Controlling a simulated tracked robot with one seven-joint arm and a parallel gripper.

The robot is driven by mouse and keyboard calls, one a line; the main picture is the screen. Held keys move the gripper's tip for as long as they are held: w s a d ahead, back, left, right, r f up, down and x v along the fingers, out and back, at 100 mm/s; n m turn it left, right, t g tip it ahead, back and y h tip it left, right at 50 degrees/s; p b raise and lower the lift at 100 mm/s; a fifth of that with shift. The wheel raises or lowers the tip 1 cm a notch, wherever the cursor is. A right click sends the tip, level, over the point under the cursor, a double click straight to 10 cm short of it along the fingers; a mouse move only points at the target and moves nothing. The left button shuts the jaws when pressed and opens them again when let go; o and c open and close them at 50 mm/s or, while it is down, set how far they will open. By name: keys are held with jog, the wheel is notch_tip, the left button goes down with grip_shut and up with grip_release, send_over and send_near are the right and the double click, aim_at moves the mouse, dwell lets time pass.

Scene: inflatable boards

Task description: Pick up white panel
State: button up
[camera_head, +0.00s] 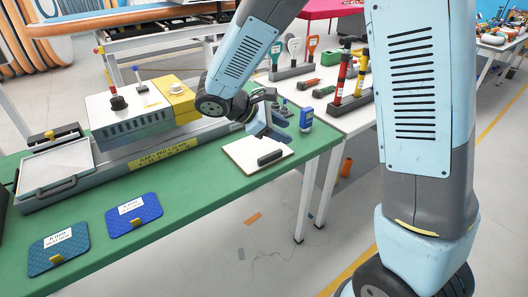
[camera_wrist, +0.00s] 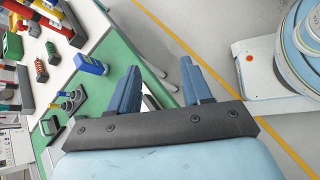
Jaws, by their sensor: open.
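The white panel (camera_head: 243,151) lies flat on the right end of the green table, near its front corner. A black bar-shaped handle (camera_head: 270,157) stands on its top face. My gripper (camera_head: 268,130) is just above and behind the panel in the head view, and seems apart from the handle. In the wrist view my gripper (camera_wrist: 160,85) has its two blue fingers spread with nothing held between them. A small pale patch behind the fingers may be the panel, most of which is hidden there by the gripper body.
A grey machine with a yellow block (camera_head: 181,102) stands to the left. Two blue textured pads (camera_head: 134,213) lie at the front. A white table with tools adjoins behind.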

aim_at(269, 154)
jog(key=a+f+n+t, duration=0.1)
jog(key=a+f+n, duration=0.1)
jog(key=a+f, duration=0.1)
jog(key=w+a+f+n+t, duration=0.1)
jog(key=a+f+n+t, duration=0.1)
jog(key=a+f+n, duration=0.1)
jog(key=w+a+f+n+t+h, duration=0.1)
jog(key=a+f+n, duration=0.1)
jog(key=a+f, duration=0.3)
jog(key=shift+a+n+t, duration=0.4)
jog(key=shift+a, duration=0.5)
jog(key=x, duration=1.3)
jog(key=shift+w+d, duration=0.25)
jog(key=shift+d, duration=0.1)
jog(key=shift+c, duration=0.4)
grip_shut()
